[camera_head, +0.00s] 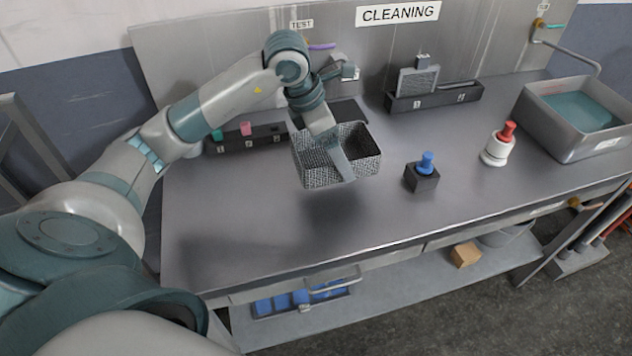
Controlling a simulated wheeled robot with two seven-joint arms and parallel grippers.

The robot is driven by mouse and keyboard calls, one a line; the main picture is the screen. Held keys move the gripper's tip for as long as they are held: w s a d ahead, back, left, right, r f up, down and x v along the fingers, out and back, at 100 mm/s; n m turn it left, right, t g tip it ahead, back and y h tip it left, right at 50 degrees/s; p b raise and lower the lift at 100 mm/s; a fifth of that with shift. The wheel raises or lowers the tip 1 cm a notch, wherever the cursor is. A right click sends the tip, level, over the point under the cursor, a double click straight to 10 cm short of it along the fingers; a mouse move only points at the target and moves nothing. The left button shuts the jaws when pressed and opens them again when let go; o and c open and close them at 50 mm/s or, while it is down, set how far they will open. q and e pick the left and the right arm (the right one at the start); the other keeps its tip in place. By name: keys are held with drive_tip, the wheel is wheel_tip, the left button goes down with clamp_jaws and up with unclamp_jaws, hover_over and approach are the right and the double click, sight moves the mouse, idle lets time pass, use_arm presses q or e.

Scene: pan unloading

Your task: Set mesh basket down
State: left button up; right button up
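The mesh basket (309,170) is a dark grey wire box with an open top. It appears to hang a little above the steel table (250,235), with a shadow under it. My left arm reaches over from the left, and my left gripper (336,157) points down at the basket and is shut on it. The fingertips are partly hidden against the mesh. My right gripper is not in view.
A black block with a blue knob (427,163) stands right of the basket, and a white bottle with a red top (497,146) beyond it. A metal sink (540,115) is at the right. Dark racks (435,98) line the back. The front-left table is clear.

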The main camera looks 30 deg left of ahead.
sight(315, 175)
use_arm(q)
drive_tip(key=shift+s+a+f, duration=0.15)
drive_tip(key=shift+s+f, duration=0.15)
drive_tip(key=shift+s, duration=0.45)
drive_tip(key=s+f, duration=0.1)
drive_tip(key=s+f+p, duration=0.1)
drive_tip(key=s, duration=0.1)
drive_tip(key=shift+s+a+f+p, duration=0.15)
drive_tip(key=shift+s+a+p, duration=0.15)
drive_tip(key=shift+a, duration=0.1)
drive_tip(key=shift+s+f, duration=0.3)
drive_tip(key=shift+s, duration=0.1)
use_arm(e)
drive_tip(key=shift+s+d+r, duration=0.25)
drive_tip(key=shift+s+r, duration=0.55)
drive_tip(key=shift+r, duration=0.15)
use_arm(q)
drive_tip(key=shift+f, duration=0.1)
drive_tip(key=shift+f+p, duration=0.9)
drive_tip(key=shift+f, duration=1)
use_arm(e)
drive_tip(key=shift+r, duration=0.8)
